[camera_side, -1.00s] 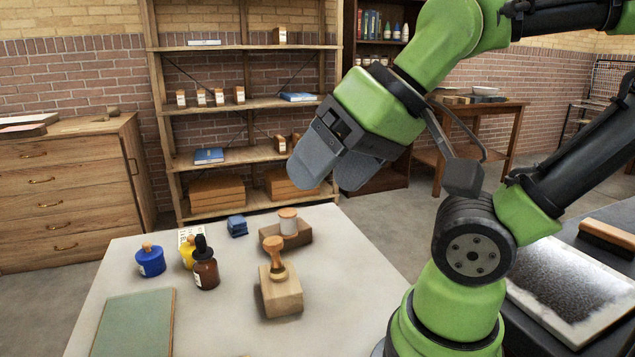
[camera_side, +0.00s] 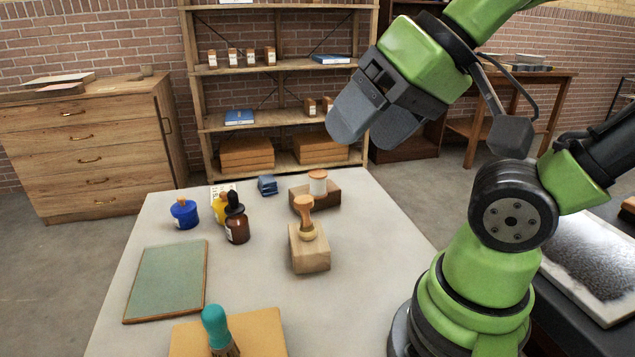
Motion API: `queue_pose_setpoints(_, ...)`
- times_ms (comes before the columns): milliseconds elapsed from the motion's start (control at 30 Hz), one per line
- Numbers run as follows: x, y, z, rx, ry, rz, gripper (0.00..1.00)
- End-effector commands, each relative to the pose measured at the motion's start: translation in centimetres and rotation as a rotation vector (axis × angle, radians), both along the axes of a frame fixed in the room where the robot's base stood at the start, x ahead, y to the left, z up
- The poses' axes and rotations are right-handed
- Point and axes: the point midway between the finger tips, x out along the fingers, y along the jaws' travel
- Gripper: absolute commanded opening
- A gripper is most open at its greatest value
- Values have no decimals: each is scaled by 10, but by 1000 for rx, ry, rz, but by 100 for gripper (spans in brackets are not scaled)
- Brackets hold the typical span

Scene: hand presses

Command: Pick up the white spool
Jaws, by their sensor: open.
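The white spool (camera_side: 318,185) has brownish-orange ends and stands upright on a dark brown wooden block (camera_side: 327,199) near the back of the pale table. My gripper (camera_side: 364,137) is open and empty. It hangs tilted, above the spool in the picture and apart from it, with its two grey fingers pointing down and left.
In front of the spool, a wooden-handled stamp (camera_side: 305,218) stands on a light block (camera_side: 310,252). To the left are a blue cube (camera_side: 267,185), a brown dropper bottle (camera_side: 236,224), a yellow bottle (camera_side: 219,208), a blue jar (camera_side: 184,214) and a green-grey plate (camera_side: 167,280).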

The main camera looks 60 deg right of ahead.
Motion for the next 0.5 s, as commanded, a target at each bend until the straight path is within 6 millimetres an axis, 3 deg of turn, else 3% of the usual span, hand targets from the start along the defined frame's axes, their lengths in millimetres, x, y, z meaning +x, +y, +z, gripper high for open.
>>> queue_pose_setpoints(133,11,-5,2,-14,13,-20,71)
queue_pose_setpoints(267,42,-24,4,-57,46,-77,71)
queue_pose_setpoints(500,120,-90,-16,-155,134,-203,71)
